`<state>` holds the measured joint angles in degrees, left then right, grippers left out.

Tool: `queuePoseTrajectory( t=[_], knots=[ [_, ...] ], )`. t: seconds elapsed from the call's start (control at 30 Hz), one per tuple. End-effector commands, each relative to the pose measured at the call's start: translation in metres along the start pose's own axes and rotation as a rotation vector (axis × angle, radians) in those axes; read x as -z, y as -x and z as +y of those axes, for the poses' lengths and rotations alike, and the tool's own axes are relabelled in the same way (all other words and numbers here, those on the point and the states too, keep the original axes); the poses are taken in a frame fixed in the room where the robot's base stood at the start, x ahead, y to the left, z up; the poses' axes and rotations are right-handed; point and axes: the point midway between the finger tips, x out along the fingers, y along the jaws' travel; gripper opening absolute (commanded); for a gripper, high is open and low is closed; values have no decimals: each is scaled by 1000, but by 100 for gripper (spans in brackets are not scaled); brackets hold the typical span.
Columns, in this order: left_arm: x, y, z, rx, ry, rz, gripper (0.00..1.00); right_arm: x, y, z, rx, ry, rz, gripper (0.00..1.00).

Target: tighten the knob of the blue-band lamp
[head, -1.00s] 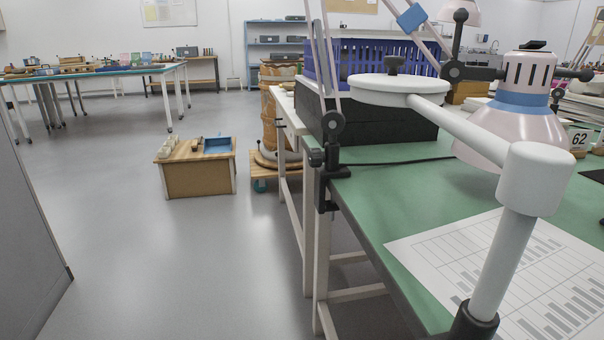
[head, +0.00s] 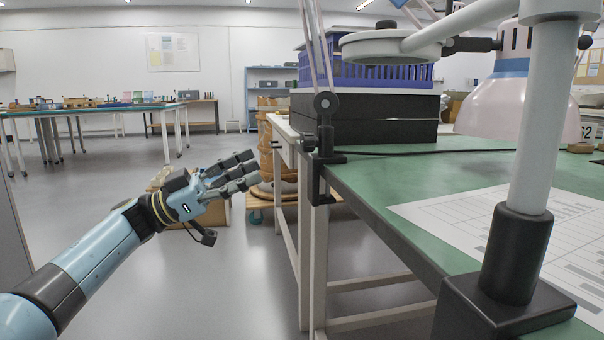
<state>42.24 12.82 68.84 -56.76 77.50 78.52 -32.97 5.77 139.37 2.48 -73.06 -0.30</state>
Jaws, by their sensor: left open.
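The blue-band lamp's pale pink shade (head: 525,105) hangs over the right part of the green bench, with a blue band (head: 513,66) round its upper part. A dark joint piece (head: 470,45) juts from its left side. Pale lamp arms rise out of view from a round black joint (head: 326,103) above a black clamp (head: 322,180) on the bench edge. A small dark knob (head: 309,144) is at the clamp's left; I cannot tell which knob is meant. My left gripper (head: 247,170) is open and empty, left of the clamp over the aisle. My right gripper is not in view.
A white magnifier (head: 392,46) on a thick post (head: 540,130) with a black base (head: 500,305) blocks the right foreground. A blue crate (head: 375,75) sits on a black box (head: 370,118). A printed sheet (head: 450,215) lies on the green bench (head: 400,172). Left floor is open.

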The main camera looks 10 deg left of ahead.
Motion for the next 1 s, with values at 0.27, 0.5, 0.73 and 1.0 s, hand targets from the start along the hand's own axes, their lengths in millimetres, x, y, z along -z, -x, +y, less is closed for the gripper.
queuePoseTrajectory(
  t=[0.27,0.5,0.73,1.0],
  knots=[
    [6,-33,-1,-27,-18,4,55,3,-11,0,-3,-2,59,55],
    [4,-81,0,-25,-17,3,55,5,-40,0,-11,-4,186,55],
    [6,-108,0,-24,-17,1,55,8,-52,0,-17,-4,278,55],
    [7,-113,0,-22,-17,1,55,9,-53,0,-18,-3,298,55]
  ],
)
